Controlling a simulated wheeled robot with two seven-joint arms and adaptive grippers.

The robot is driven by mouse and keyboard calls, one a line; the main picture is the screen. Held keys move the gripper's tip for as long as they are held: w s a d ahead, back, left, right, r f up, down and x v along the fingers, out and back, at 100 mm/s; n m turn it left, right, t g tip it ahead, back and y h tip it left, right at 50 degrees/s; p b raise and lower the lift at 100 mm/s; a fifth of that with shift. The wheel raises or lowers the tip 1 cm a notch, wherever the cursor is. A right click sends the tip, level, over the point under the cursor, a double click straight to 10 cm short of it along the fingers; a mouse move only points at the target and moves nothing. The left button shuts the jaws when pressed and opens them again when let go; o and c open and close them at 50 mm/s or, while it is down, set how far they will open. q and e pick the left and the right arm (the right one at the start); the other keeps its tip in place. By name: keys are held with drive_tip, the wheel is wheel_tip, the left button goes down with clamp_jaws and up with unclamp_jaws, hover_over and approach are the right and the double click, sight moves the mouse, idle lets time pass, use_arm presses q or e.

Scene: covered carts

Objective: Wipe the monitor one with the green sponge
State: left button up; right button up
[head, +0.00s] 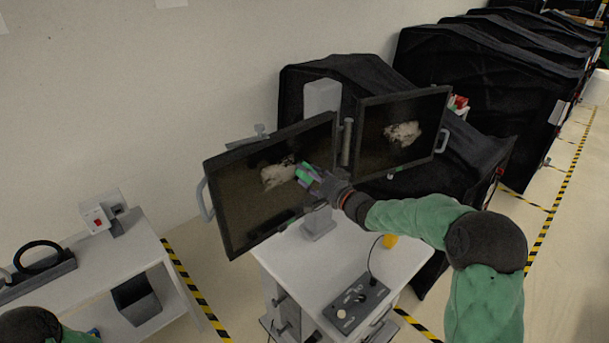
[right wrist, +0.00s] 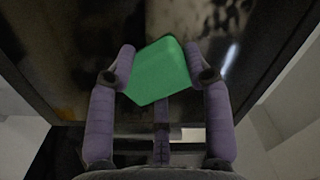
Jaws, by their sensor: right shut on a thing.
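Two dark monitors hang side by side on a stand, the left monitor (head: 240,205) and the right monitor (head: 402,110). Each screen has a pale blotchy patch near its middle. My right gripper (head: 308,174) is in front of the left monitor, near the right part of its screen. It is shut on the green sponge (right wrist: 159,72), which sits between the purple fingers in the right wrist view, close against the screen. I cannot tell whether the sponge touches the screen. My left gripper is not in view.
A white cart (head: 290,262) with a control box (head: 356,303) stands below the monitors. A white table (head: 120,255) with a dark bin (head: 137,300) is at left. Black covered carts (head: 480,80) stand behind at right.

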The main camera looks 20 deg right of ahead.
sight(272, 179)
drive_tip(key=shift+r+p, duration=0.75)
drive_tip(key=shift+r, duration=0.5)
drive_tip(key=shift+s+a+f, duration=0.1)
drive_tip(key=shift+a, duration=0.4)
drive_tip(key=shift+s+a+f+b, duration=0.1)
drive_tip(key=shift+s+a+b, duration=0.2)
drive_tip(key=shift+a, duration=0.35)
drive_tip(key=shift+s+a+b, duration=0.25)
drive_tip(key=shift+a, duration=0.4)
drive_tip(key=shift+s+a+f, duration=0.15)
drive_tip(key=shift+a, duration=0.2)
drive_tip(key=shift+s+a+b, duration=0.2)
drive_tip(key=shift+a+b, duration=0.1)
drive_tip(key=shift+a, duration=0.2)
drive_tip(key=shift+s+a+b, duration=0.15)
drive_tip(key=shift+a+b, duration=0.1)
drive_tip(key=shift+a, duration=0.25)
drive_tip(key=shift+s+a+b, duration=0.2)
drive_tip(key=shift+a+b, duration=0.1)
drive_tip(key=shift+a, duration=0.35)
drive_tip(key=shift+s+a+b, duration=0.25)
drive_tip(key=shift+a+b, duration=0.1)
drive_tip(key=shift+a, duration=0.25)
drive_tip(key=shift+s+a+b, duration=0.2)
drive_tip(key=shift+a+b, duration=0.1)
drive_tip(key=shift+a, duration=0.35)
